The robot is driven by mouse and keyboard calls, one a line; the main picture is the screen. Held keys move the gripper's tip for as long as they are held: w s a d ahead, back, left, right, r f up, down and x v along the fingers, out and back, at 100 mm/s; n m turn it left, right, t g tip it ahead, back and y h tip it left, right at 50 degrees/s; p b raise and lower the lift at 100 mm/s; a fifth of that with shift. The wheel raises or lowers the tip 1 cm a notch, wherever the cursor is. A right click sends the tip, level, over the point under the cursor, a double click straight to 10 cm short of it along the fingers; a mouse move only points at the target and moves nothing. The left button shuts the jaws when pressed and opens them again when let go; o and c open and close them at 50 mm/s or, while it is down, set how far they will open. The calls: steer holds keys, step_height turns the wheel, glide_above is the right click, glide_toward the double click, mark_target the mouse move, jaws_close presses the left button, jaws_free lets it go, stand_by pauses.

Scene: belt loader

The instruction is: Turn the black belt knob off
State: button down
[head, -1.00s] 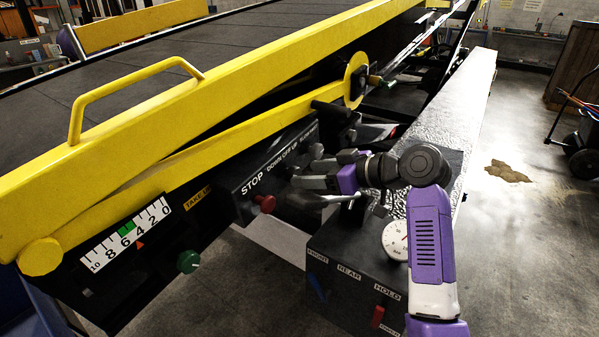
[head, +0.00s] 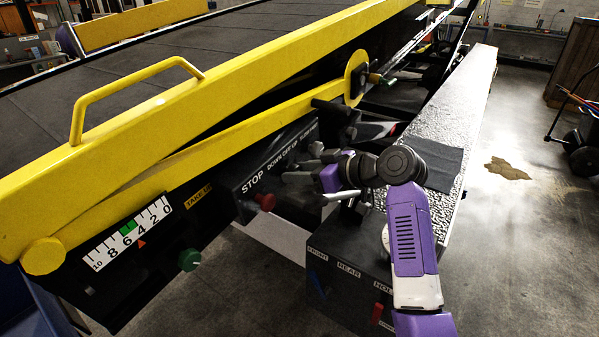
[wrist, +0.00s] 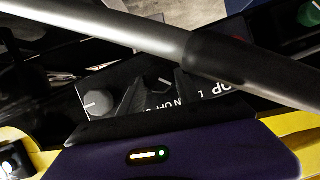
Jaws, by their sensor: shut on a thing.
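The black control panel (head: 245,190) carries labels reading STOP and DOWN OFF UP, with a further label to the right that is hard to read. My gripper (head: 312,172) is at the panel, right of the red stop button (head: 266,201). In the wrist view the fingers of my gripper (wrist: 160,88) stand either side of a black knob (wrist: 164,81) with a white mark, and are shut on it. The fingers and the grey bar hide much of it. A second, grey-looking knob (wrist: 97,103) with a white line sits to the left, clear of the fingers. Which knob is labelled for the belt is unreadable.
A grey bar (wrist: 130,30) crosses the wrist view close to the camera. A green knob (head: 189,260) is at lower left. The yellow rail (head: 240,125) runs above the panel. A dark box with a blue lever (head: 317,283) and a red lever (head: 377,313) stands below my arm.

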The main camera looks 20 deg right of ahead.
steer(key=shift+w+d+f+m+g+y+p, duration=0.15)
steer(key=shift+m+g+y+p, duration=0.25)
steer(key=shift+m+y, duration=0.8)
steer(key=shift+w+d+m+g+y+p, duration=0.15)
steer(key=shift+m+g+y+p, duration=0.3)
steer(key=shift+m, duration=1.35)
steer(key=shift+s, duration=0.1)
steer(key=c, duration=0.9)
jaws_free()
steer(key=shift+o, duration=0.2)
